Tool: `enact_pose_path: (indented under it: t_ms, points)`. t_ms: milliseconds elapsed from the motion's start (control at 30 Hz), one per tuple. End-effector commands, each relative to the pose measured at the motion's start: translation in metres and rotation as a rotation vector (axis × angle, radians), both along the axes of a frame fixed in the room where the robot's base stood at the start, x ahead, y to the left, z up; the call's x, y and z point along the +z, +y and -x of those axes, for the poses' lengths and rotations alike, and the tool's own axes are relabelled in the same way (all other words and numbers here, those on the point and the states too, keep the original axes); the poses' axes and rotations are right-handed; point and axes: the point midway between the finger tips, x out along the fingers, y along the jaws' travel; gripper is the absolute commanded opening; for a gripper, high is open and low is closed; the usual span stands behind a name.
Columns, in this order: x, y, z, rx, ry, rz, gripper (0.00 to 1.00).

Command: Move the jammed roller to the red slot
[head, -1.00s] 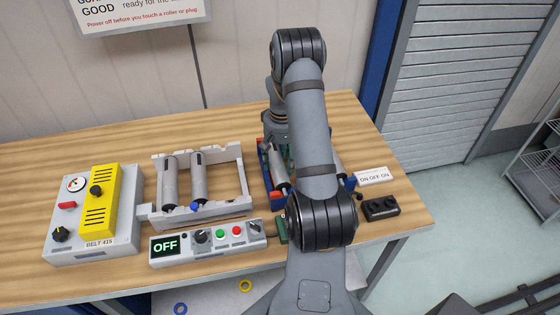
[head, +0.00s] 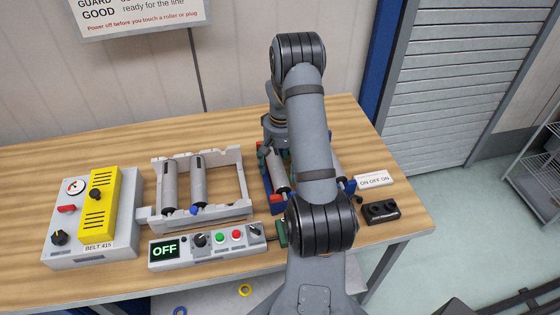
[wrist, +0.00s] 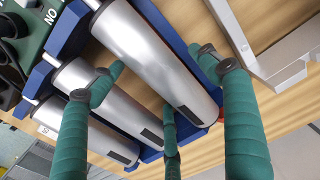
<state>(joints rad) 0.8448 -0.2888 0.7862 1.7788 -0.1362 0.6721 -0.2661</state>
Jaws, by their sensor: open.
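Two silver rollers stand in a pale grey frame (head: 246,208) in the head view; the left roller (head: 170,182) and the right roller (head: 199,180) lie side by side. I cannot tell which roller is jammed. A blue rack (wrist: 149,155) holds three silver rollers in the wrist view; the nearest to the grey frame is the upper roller (wrist: 155,60). A red part (head: 277,199) shows at the rack's left end in the head view. My gripper (wrist: 160,72) is open, its teal fingers spread on both sides of the upper roller. Contact is unclear. My arm hides much of the rack.
A control panel (head: 207,244) reading OFF stands in front of the grey frame. A belt box (head: 94,249) with a yellow cover is at far left. The table's back left is clear.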

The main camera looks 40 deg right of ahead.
Motion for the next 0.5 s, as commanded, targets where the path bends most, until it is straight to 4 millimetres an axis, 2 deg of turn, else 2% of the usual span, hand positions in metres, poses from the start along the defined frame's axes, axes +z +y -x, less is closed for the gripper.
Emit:
enact_pose_path:
  t_ms: [167, 500]
  points:
    - [0.021, -0.001, -0.002, 0.001, -0.005, 0.004, 0.76]
    - [0.092, -0.003, -0.001, 0.0, -0.007, 0.005, 0.76]
